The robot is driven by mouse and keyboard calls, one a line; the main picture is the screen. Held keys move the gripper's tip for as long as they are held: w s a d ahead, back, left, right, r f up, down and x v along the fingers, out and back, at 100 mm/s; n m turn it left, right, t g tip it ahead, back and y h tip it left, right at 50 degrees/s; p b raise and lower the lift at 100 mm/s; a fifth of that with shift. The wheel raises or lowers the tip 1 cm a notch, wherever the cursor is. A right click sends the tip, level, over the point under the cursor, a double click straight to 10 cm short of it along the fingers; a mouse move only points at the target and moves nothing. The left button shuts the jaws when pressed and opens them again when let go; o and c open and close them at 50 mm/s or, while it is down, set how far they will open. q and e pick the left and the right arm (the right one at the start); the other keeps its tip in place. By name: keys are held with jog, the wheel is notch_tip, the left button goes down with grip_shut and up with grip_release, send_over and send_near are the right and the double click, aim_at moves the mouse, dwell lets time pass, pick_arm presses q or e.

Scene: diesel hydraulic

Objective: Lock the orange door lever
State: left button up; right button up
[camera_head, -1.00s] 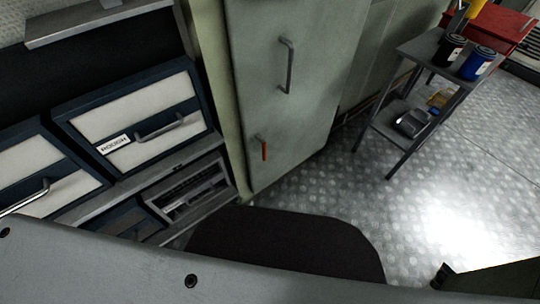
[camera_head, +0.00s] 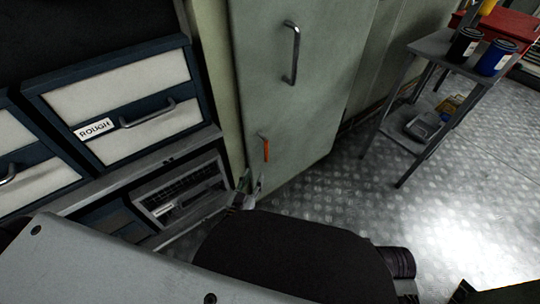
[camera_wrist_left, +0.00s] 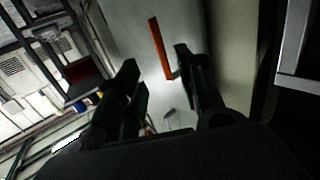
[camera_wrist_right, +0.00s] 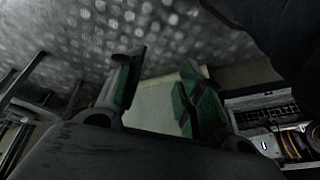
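The orange door lever (camera_head: 266,148) hangs nearly vertical, slightly tilted, low on the pale green cabinet door (camera_head: 300,75). My left gripper (camera_head: 247,187) is just below and left of the lever in the head view, partly hidden by my own dark arm. In the left wrist view, its fingers (camera_wrist_left: 155,65) are open, and the lever (camera_wrist_left: 160,48) shows between and beyond them. I see no grip on it. My right gripper (camera_wrist_right: 160,72) is open and empty in its wrist view, facing the floor and a pale panel. I cannot make it out in the head view.
A drawer unit (camera_head: 135,105) with a "ROUGH" label stands left of the door. A metal side table (camera_head: 436,45) with cans (camera_head: 494,57) stands right. The door has a long metal handle (camera_head: 291,52). Patterned metal floor (camera_head: 330,205) between is open.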

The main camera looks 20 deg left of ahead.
aim_at(266, 152)
pick_arm(q)
jog(key=shift+w+r, duration=0.15)
jog(key=shift+r, duration=0.35)
pick_arm(e)
jog(key=shift+s+d+r, duration=0.1)
jog(key=shift+s+r, duration=0.1)
jog(key=shift+r, duration=0.2)
pick_arm(q)
jog(key=shift+w, duration=0.1)
